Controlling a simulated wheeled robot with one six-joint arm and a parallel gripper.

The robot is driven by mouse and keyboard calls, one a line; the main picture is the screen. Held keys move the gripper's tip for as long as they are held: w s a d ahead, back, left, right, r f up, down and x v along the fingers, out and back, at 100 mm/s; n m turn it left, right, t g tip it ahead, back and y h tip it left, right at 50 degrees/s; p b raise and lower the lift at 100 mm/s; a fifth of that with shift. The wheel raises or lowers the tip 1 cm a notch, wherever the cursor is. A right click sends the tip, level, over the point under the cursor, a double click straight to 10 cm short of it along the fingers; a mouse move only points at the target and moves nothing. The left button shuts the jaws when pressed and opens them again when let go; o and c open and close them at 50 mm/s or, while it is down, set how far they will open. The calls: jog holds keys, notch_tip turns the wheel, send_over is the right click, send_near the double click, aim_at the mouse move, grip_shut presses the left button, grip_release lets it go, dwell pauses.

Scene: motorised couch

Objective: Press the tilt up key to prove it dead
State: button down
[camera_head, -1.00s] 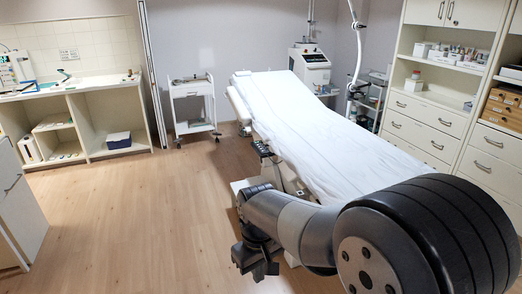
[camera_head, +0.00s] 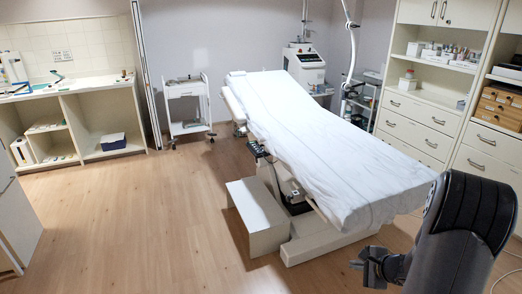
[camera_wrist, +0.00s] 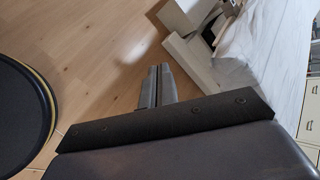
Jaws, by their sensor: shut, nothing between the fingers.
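The couch (camera_head: 300,140) stands in the middle of the room under a white sheet. A small dark key panel (camera_head: 262,154) with pale greenish keys is on its left side, near the middle. The keys are too small to tell which one is tilt up. My gripper (camera_head: 358,264) is at the lower right in the head view, past the couch's near end and well apart from the panel. In the wrist view my gripper (camera_wrist: 158,72) shows its two fingers together, empty, over wooden floor. The couch's sheet and base show at upper right there; the panel is not discernible.
A white step box (camera_head: 257,215) stands on the floor below the panel, beside the couch base (camera_head: 320,240). A white trolley (camera_head: 188,105) stands at the back. Drawer cabinets (camera_head: 420,125) line the right wall.

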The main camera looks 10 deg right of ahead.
jog(key=s+d+f+m+h, duration=0.2)
jog(key=s+d+f+m, duration=0.1)
jog(key=d, duration=0.4)
jog(key=s+d+f+m+h, duration=0.3)
jog(key=s+d+m, duration=0.3)
jog(key=d, duration=0.1)
jog(key=shift+s+d, duration=0.15)
jog(key=shift+d, duration=0.2)
jog(key=shift+r, duration=0.1)
